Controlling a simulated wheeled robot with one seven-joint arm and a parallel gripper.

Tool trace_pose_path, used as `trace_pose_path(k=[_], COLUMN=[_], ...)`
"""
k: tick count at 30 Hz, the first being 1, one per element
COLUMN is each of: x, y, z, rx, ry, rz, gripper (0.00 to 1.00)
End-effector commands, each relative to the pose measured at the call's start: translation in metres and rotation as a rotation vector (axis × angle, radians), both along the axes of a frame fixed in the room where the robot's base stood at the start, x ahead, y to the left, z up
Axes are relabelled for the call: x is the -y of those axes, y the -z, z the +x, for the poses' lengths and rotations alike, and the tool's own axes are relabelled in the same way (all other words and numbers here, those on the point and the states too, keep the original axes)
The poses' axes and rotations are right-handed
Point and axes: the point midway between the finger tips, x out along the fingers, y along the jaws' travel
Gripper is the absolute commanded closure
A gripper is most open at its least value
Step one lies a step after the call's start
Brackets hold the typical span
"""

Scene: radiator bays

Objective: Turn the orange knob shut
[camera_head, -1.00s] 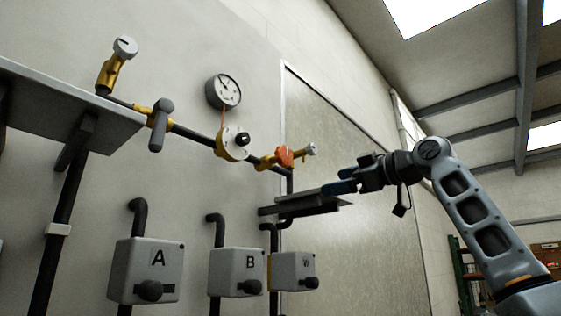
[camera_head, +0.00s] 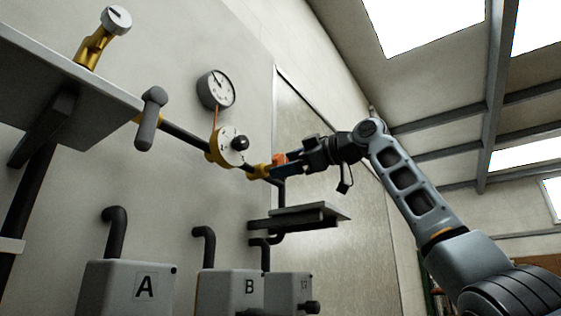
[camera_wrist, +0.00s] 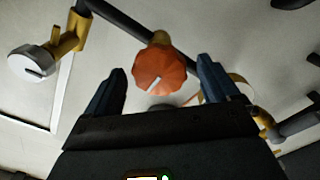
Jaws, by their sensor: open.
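The orange knob (camera_wrist: 160,70) is faceted, with a pale line on its face. It sits on a brass fitting on the dark pipe. In the wrist view it lies between the two blue fingers of my gripper (camera_wrist: 162,88), a little beyond their tips, with space on both sides. In the head view the orange knob (camera_head: 279,158) is partly hidden by my gripper (camera_head: 285,168), which is at the knob from the right. My gripper is open and holds nothing. I cannot tell whether a finger touches the knob.
A white round fitting (camera_head: 229,147) and a gauge (camera_head: 216,89) are left of the knob. A grey-capped brass valve (camera_wrist: 35,63) is near it in the wrist view. A small shelf (camera_head: 300,217) juts out below my gripper. Boxes A (camera_head: 127,288) and B (camera_head: 230,291) hang lower.

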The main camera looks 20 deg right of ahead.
Motion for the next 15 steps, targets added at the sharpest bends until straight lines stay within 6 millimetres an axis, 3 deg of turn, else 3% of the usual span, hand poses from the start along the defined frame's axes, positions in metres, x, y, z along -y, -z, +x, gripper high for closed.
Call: trace_pose_path(k=[6, 15], x=[-0.011, -0.012], y=[-0.001, 0.000], z=[0.015, 0.017], rx=[0.001, 0.001], ry=[0.000, 0.001], rz=[-0.001, 0.000], gripper=[0.12, 0.12])
